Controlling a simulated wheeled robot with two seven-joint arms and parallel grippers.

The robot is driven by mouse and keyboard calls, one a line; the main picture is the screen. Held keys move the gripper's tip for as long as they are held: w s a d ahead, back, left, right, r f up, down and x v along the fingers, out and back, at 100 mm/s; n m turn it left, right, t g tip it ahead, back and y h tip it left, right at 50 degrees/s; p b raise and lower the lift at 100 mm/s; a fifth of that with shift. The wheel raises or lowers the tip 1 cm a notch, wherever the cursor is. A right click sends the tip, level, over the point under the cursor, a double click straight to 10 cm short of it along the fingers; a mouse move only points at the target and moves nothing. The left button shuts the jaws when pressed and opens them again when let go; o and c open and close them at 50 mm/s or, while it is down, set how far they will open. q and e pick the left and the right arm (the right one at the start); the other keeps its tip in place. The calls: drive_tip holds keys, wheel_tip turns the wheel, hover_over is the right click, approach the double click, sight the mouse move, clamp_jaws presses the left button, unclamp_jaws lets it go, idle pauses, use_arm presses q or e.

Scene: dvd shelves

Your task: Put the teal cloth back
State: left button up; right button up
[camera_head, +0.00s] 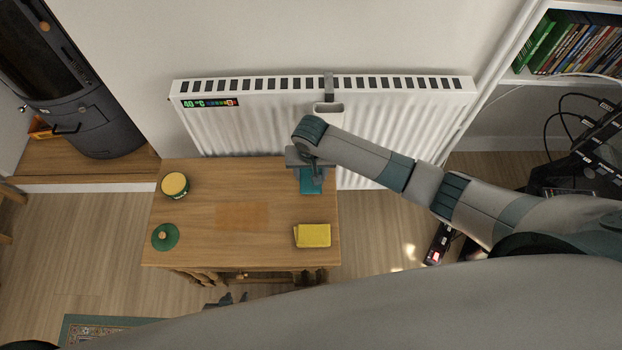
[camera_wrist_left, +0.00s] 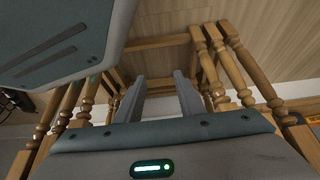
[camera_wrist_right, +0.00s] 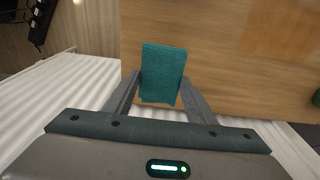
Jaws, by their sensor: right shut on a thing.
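The teal cloth (camera_head: 311,183) is at the table's back right corner in the head view. My right gripper (camera_head: 311,172) reaches over that corner from the radiator side and is shut on the cloth. In the right wrist view the cloth (camera_wrist_right: 163,72) sits between the fingers of my right gripper (camera_wrist_right: 160,88) and extends over the tabletop. Whether it touches the wood is unclear. My left gripper (camera_head: 228,299) is low at the table's front edge, mostly hidden by my body. In the left wrist view my left gripper (camera_wrist_left: 158,82) is open and empty, facing the turned table legs.
The table's middle is clear.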

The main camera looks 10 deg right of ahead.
use_arm(q)
drive_tip(key=shift+s, duration=0.15)
use_arm(e)
drive_tip(key=shift+f, duration=0.55)
wheel_tip(320, 180, down, 2)
drive_tip(key=shift+f, duration=0.45)
use_arm(q)
drive_tip(key=shift+w, duration=0.7)
drive_tip(key=shift+s, duration=0.1)
use_arm(e)
drive_tip(key=shift+f, duration=0.1)
